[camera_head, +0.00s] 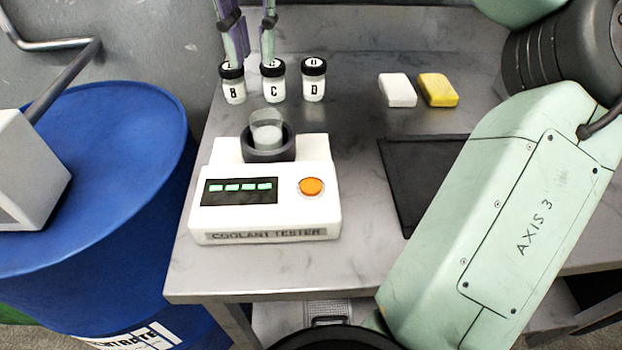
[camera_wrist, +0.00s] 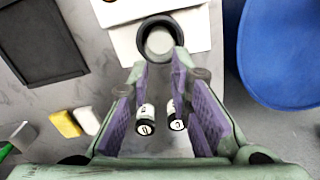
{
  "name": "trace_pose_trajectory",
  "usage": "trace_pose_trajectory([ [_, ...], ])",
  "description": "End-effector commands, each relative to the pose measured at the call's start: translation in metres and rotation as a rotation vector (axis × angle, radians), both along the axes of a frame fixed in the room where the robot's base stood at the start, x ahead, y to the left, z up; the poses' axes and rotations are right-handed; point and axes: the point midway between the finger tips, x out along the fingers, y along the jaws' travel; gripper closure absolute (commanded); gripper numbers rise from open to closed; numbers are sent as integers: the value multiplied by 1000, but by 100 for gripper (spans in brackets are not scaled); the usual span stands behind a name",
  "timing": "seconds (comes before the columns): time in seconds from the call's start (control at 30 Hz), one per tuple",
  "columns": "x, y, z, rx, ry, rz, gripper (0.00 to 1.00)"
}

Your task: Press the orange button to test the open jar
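The white coolant tester (camera_head: 265,222) stands on the bench, with a round orange button (camera_head: 311,187) on its front right and a dark display with green segments (camera_head: 240,190). An open jar (camera_head: 267,130), lidless with pale contents, sits upright in the tester's dark round holder (camera_head: 270,155).
Black-lidded jars B (camera_head: 234,92), C (camera_head: 273,90) and D (camera_head: 313,86) stand at the back. A white block (camera_head: 397,91), a yellow block (camera_head: 438,90) and a dark mat (camera_head: 410,170) lie right. A blue drum (camera_head: 90,190) stands left of the bench.

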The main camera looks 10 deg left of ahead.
Motion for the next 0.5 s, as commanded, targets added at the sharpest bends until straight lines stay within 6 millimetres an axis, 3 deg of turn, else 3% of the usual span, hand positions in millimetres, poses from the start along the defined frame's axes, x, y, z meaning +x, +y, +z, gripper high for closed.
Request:
trace_pose_trajectory([
  [0.23,0,0,0,0,0,0,100],
  [0.5,0,0,0,0,0,0,100],
])
